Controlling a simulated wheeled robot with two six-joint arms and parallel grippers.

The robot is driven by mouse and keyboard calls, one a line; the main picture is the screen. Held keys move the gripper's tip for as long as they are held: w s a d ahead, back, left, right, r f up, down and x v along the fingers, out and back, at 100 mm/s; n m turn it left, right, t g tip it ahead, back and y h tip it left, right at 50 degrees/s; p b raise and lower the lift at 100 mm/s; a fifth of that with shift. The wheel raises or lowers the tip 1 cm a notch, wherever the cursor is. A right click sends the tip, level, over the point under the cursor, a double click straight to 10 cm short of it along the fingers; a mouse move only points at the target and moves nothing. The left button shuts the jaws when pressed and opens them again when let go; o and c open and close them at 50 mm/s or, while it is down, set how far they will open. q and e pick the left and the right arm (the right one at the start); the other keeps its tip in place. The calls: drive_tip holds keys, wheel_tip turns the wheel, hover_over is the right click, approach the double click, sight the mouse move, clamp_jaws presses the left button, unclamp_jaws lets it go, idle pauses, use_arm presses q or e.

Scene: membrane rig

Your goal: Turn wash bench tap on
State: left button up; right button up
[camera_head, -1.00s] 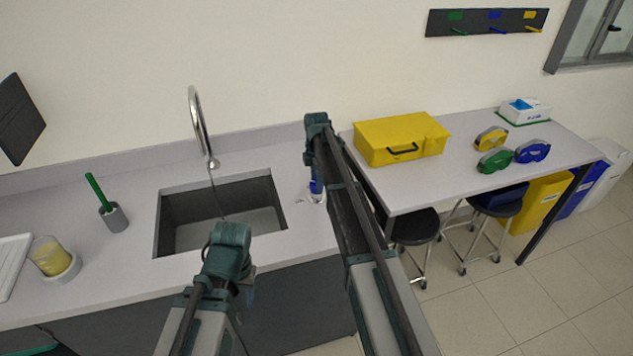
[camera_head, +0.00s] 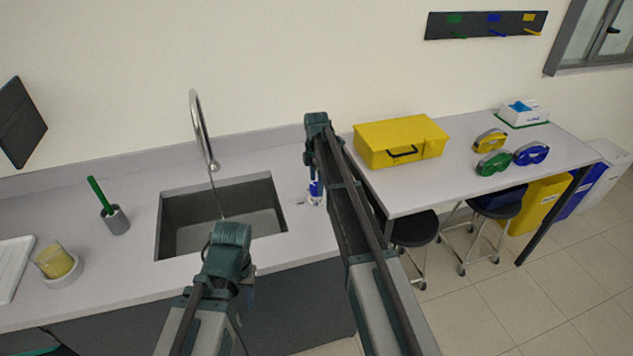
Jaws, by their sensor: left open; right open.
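The wash bench tap (camera_head: 200,132) is a tall chrome gooseneck behind the sink (camera_head: 172,228). Its spout bends down over the basin. A thin line runs from the spout into the sink; I cannot tell whether it is water.
A green-handled brush in a grey cup (camera_head: 117,220) and a yellow-filled beaker (camera_head: 54,261) stand left. A yellow case (camera_head: 400,140) and several goggles are on the side table (camera_head: 440,190).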

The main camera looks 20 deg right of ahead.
use_arm(q)
wheel_tip(320, 180, up, 12)
drive_tip(key=p, duration=1.1)
drive_tip(key=shift+r+p, duration=0.25)
drive_tip(key=shift+p, duration=0.15)
use_arm(e)
wheel_tip(320, 180, up, 13)
drive_tip(key=shift+f, duration=0.2)
use_arm(q)
wheel_tip(320, 180, down, 11)
drive_tip(key=b, duration=1.1)
drive_tip(key=shift+f, duration=0.2)
use_arm(e)
drive_tip(key=s+a+f+m, duration=0.3)
drive_tip(key=s+a+m, duration=0.2)
drive_tip(key=s, duration=0.7)
drive_tip(key=s+a+f+m, duration=0.4)
drive_tip(key=s+a, duration=0.2)
drive_tip(key=s, duration=0.6)
drive_tip(key=s+a+f+m+h, duration=0.1)
drive_tip(key=s+a+f+m, duration=0.3)
drive_tip(key=s, duration=0.8)
drive_tip(key=shift+a+f+m, duration=0.15)
drive_tip(key=shift+a+m, duration=0.65)
drive_tip(key=shift+a, duration=0.05)
